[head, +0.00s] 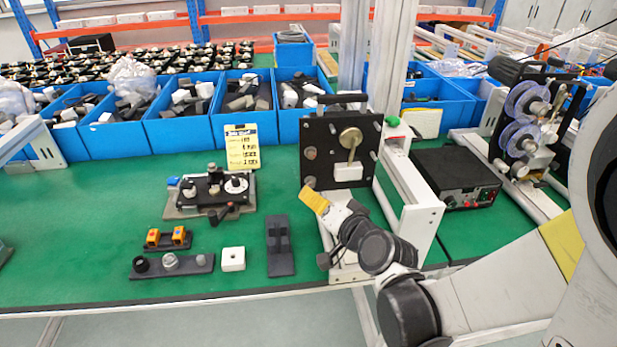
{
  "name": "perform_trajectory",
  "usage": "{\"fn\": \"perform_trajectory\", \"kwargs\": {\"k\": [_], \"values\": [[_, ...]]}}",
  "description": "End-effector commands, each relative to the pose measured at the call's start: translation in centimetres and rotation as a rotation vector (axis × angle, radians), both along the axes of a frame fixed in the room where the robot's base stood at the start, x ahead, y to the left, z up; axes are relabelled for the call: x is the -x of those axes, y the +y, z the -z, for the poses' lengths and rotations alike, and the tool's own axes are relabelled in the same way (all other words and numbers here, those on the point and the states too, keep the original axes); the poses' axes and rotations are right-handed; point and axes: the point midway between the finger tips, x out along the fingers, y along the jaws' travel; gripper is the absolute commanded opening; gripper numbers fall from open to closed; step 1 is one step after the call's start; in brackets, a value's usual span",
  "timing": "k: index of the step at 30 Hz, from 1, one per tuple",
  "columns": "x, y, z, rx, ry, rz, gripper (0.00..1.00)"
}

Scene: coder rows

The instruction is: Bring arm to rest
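My arm reaches in from the lower right over the front edge of the green table (80,270). My gripper (322,215) is at its end, near the lower front of a black upright panel with a brass disc (350,138). A yellow piece (314,199) shows at the gripper end, in front of the panel's lower left corner. I cannot tell if it is held or part of the gripper. The fingertips are too small and partly hidden, so their opening cannot be told.
Left of my gripper are a dark block stand (280,250), a white cube (232,259), a dark strip with knobs (172,265) and a black fixture (213,188). Blue bins (180,130) line the back. A white frame (415,205) and black power box (455,175) stand right. The left front table is clear.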

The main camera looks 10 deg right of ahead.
Motion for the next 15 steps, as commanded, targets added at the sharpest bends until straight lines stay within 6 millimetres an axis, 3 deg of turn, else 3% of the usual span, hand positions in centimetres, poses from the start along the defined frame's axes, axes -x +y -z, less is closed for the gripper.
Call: {"fn": "perform_trajectory", "kwargs": {"k": [8, 11, 15], "values": [[0.9, -0.3, -0.5, 0.062, 0.027, -0.021, 0.34], [2.5, -1.0, -1.0, 0.160, 0.073, -0.052, 0.34], [6.1, -2.9, -1.4, 0.336, 0.169, -0.097, 0.34]]}}
